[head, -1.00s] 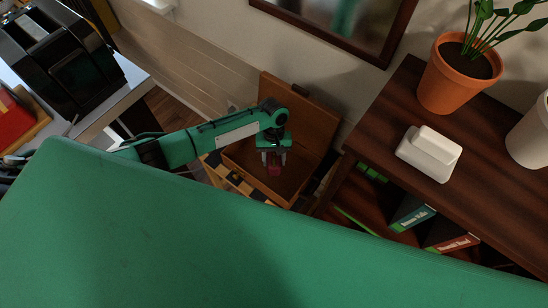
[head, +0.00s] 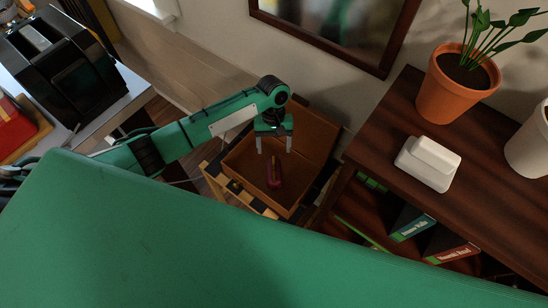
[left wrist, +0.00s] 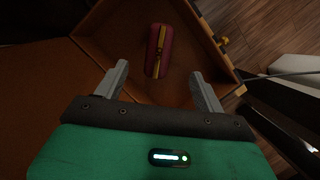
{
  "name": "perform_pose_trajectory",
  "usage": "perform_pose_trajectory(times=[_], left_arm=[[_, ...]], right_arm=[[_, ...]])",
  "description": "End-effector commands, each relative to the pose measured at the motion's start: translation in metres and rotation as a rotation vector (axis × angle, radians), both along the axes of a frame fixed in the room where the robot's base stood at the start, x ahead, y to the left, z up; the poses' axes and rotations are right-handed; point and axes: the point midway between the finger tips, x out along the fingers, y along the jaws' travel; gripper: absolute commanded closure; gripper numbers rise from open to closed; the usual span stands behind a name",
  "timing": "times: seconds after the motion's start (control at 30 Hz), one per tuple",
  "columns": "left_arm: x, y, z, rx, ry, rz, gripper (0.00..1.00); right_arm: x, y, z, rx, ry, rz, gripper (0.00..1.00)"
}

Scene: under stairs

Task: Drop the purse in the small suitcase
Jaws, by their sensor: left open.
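The small suitcase (head: 240,168) is brown and stands open, its lid (head: 312,128) leaning up toward the wall. The purse (head: 275,178), dark red with a yellow stripe, lies inside on the suitcase floor. In the left wrist view the purse (left wrist: 158,50) shows beyond the fingertips, apart from them, with the suitcase wall (left wrist: 208,38) beside it. My left gripper (head: 274,152) is open and empty above the suitcase, its fingers pointing down. My right gripper is not in view.
A dark wooden shelf (head: 480,170) stands right of the suitcase, holding a potted plant (head: 455,90), a white device (head: 428,163) and binders (head: 412,225). A black machine (head: 70,70) sits on a table at left. A picture frame (head: 340,30) hangs on the wall behind.

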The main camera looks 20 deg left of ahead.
Motion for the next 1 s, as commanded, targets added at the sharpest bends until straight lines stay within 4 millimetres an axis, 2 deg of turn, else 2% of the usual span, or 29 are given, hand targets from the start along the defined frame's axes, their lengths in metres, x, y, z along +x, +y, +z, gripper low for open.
perform_pose_trajectory(times=[0.1, 0.3, 0.83, 1.0], left_arm=[[0.006, 0.002, 0.02, 0.0, -0.002, -0.001, 0.29], [0.01, 0.004, 0.035, 0.0, 0.0, -0.001, 0.29], [0.009, 0.003, 0.035, -0.003, -0.001, -0.005, 0.29], [-0.013, -0.014, 0.025, -0.052, -0.036, -0.075, 0.29]], right_arm=[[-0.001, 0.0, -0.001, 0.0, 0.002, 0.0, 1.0], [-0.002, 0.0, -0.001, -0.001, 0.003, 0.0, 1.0], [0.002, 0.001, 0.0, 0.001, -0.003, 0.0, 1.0], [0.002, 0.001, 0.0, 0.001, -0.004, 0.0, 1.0]])
